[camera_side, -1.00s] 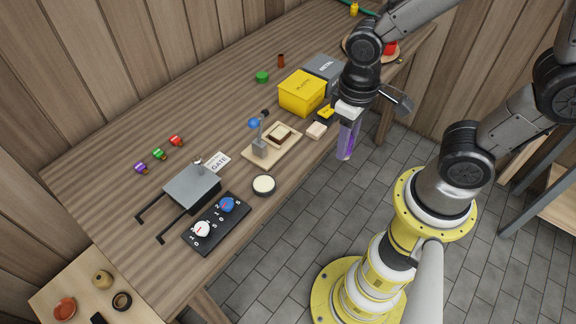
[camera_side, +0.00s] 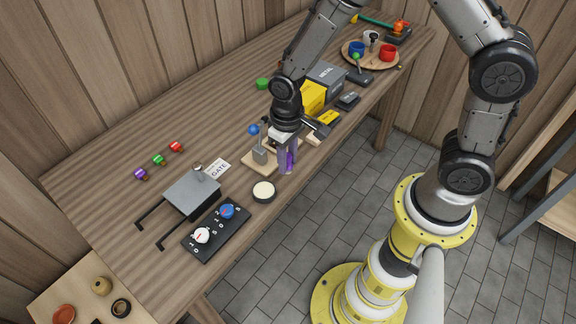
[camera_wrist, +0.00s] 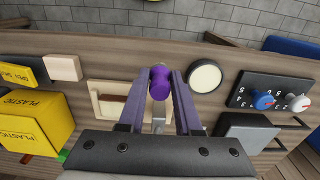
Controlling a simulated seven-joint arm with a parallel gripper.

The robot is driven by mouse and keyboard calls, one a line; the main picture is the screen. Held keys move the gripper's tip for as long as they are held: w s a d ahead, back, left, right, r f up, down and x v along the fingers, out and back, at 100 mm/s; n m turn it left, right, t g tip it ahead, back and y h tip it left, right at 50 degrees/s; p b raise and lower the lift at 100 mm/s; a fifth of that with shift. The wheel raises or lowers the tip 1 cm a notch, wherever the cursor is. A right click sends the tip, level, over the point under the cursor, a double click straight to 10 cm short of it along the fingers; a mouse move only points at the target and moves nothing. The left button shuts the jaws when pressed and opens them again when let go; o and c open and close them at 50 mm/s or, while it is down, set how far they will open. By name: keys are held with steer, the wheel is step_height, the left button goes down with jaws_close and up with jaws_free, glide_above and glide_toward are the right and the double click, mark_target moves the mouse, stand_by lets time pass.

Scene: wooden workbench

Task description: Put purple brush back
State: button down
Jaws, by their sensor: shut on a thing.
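My gripper (camera_side: 286,162) is shut on a purple, round-ended piece (camera_wrist: 160,82), which I take to be the purple brush. In the wrist view it sits upright between the two fingers, and its lower part is hidden. In the side view my gripper hangs at the front edge of the bench, beside a wooden board (camera_side: 252,164) with a grey block (camera_side: 260,155) on it. The fingers hide most of the held piece there. A small purple item (camera_side: 141,174) lies at the bench's left, beside a green one (camera_side: 159,160) and a red one (camera_side: 176,147).
A round cream-topped dish (camera_side: 264,191) stands just left of my gripper. A black panel with knobs (camera_side: 216,231) and a grey box with handles (camera_side: 192,192) are further left. A yellow box (camera_side: 313,97) stands behind my gripper. The bench's back left is clear.

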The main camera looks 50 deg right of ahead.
mark_target(288, 164)
steer(key=shift+f, duration=1.35)
steer(key=shift+f, duration=0.2)
steer(key=c, duration=0.6)
jaws_free()
steer(key=shift+r, duration=0.15)
